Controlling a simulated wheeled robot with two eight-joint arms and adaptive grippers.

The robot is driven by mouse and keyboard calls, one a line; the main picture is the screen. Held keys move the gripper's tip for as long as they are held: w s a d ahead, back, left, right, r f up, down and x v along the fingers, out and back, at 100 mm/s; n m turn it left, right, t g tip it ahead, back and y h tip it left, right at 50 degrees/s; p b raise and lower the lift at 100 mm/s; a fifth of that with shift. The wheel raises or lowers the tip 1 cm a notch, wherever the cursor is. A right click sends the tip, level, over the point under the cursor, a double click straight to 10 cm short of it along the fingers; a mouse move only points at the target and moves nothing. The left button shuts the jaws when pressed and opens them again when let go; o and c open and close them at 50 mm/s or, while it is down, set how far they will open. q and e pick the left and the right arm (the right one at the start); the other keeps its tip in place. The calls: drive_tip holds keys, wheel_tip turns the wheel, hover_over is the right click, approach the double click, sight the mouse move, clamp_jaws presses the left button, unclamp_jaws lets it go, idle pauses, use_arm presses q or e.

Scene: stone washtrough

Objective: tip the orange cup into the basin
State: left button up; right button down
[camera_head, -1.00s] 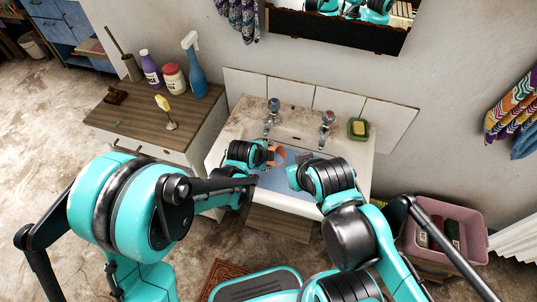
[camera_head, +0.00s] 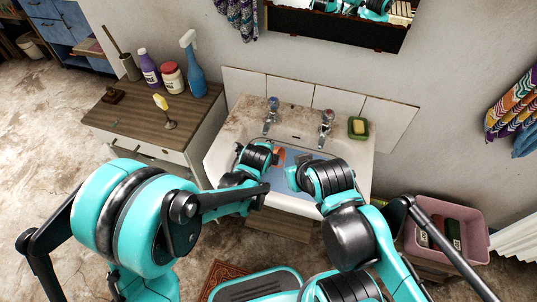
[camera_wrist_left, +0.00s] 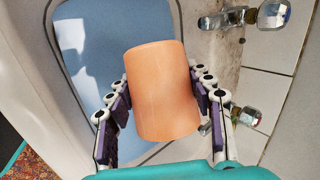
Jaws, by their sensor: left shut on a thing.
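The orange cup (camera_wrist_left: 162,90) is between the purple-padded fingers of my left gripper (camera_wrist_left: 160,98) in the left wrist view. The gripper is shut on it. The cup's side faces the camera and it looks tilted; its mouth cannot be made out. In the head view a small part of the cup (camera_head: 281,154) shows past my left wrist, over the basin. The white basin (camera_head: 214,158) has a blue inside, also seen behind the cup in the left wrist view (camera_wrist_left: 88,45). My right gripper (camera_head: 296,176) is over the basin's right part, its fingers mostly hidden by the arm.
Two taps (camera_head: 325,126) stand at the basin's back edge, with a green soap dish (camera_head: 357,128) to their right. A wooden-topped cabinet (camera_head: 140,125) with bottles stands left. A pink crate (camera_head: 460,205) is at the right. My two wrists are close together.

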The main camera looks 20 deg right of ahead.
idle(0.6)
use_arm(q)
drive_tip(key=shift+s+d+m+t+y+b, duration=0.15)
drive_tip(key=shift+m+t+y+b, duration=0.15)
drive_tip(key=shift+t+y+b, duration=0.1)
drive_tip(key=shift+r, duration=0.1)
